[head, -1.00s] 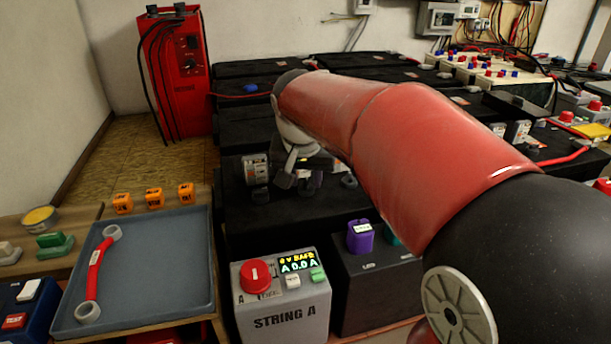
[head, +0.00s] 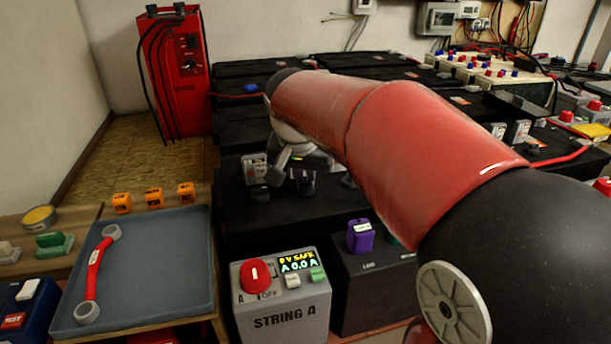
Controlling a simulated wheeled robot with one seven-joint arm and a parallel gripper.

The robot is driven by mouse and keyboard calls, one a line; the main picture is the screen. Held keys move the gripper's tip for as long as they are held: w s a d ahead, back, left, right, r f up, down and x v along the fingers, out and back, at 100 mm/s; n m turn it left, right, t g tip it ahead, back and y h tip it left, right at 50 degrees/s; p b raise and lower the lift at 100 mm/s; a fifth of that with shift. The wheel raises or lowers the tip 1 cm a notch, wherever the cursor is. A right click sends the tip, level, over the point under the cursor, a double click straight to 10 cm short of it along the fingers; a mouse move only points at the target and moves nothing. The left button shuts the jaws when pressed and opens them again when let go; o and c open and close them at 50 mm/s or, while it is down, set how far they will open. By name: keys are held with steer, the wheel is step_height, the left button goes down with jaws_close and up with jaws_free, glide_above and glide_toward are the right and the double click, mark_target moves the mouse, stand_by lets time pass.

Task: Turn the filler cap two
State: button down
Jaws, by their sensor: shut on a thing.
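My gripper (head: 299,171) is low over the black battery block in the middle, beneath my red arm. It is shut on a small dark purplish filler cap (head: 306,184) on the battery top. One pale finger shows at the cap's left; the other is largely hidden by my wrist and arm. Another dark cap (head: 260,192) sits to the left, below a small grey labelled unit (head: 254,166). A third grey cap (head: 348,180) shows to the right, close under the arm. I cannot read any number on the caps.
A grey STRING A box (head: 290,322) with a red knob and lit display stands in front. A purple labelled piece (head: 360,236) is on the dark box beside it. A red charger (head: 178,75) stands behind.

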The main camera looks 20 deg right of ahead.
steer(key=m, duration=0.2)
steer(key=m+g+h, duration=0.1)
steer(key=m, duration=0.3)
steer(key=shift+w+a+g+h, duration=0.2)
steer(key=shift+a+g+h, duration=0.1)
steer(key=shift+g, duration=0.1)
steer(key=m, duration=0.2)
steer(key=m+g, duration=0.1)
steer(key=m, duration=0.1)
steer(key=m+g, duration=0.1)
steer(key=m, duration=0.1)
steer(key=shift+w+h+p, duration=0.25)
steer(key=shift+h+p, duration=0.05)
steer(key=shift+p, duration=0.1)
steer(key=c, duration=1.5)
jaws_free()
steer(key=p+v, duration=0.1)
steer(key=v, duration=0.6)
steer(key=shift+a+r, duration=0.2)
steer(key=shift+r, duration=0.15)
